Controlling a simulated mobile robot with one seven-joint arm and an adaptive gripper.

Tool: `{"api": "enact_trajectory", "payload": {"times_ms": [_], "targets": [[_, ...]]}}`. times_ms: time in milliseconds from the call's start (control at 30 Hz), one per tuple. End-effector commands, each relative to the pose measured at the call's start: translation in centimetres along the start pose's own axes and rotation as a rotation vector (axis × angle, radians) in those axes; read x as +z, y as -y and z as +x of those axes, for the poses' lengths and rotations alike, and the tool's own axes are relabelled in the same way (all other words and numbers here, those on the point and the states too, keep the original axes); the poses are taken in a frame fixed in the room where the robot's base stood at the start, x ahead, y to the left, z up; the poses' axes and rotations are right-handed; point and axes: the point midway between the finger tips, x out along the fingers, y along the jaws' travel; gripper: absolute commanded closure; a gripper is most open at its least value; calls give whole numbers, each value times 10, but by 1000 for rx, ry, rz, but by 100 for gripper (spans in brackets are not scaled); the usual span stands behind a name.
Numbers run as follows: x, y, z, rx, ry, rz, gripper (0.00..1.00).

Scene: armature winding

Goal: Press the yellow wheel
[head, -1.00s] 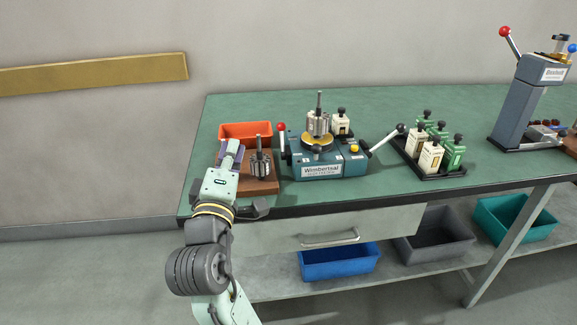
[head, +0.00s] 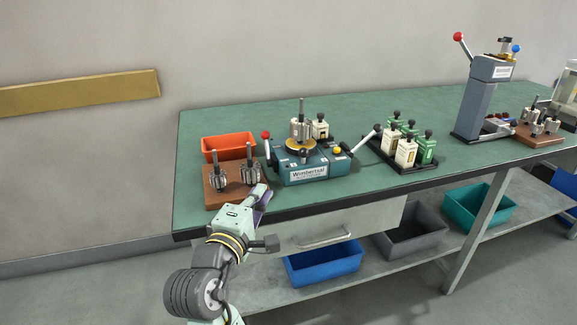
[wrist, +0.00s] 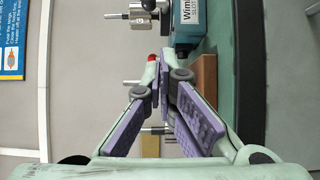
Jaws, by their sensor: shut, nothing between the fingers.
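The blue winding machine (head: 312,170) stands on the green bench, with a yellow disc (head: 300,147) under an upright armature (head: 301,129). A small yellow round knob (head: 337,150) sits on its right part; I cannot tell which one is the wheel. My gripper (head: 262,196) is shut and empty, in front of the machine's left end by the brown block. In the wrist view my gripper (wrist: 161,70) has its purple-padded fingers together. Part of the machine (wrist: 187,22) shows beyond the fingertips, and its yellow parts are out of that view.
A brown block (head: 212,198) with two armatures stands left of the machine, an orange bin (head: 228,147) behind it. Levers stick out on both sides of the machine, the left with a red ball (head: 265,134). A black tray (head: 400,162) of white and green holders lies right.

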Motion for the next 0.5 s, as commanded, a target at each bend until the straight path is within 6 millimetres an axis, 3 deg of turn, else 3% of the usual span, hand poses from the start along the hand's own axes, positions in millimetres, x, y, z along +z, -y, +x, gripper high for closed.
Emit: {"api": "enact_trajectory", "payload": {"times_ms": [267, 500], "targets": [[0, -1, 18, 0, 2, -1, 100], [1, -3, 68, 1, 3, -1, 100]]}}
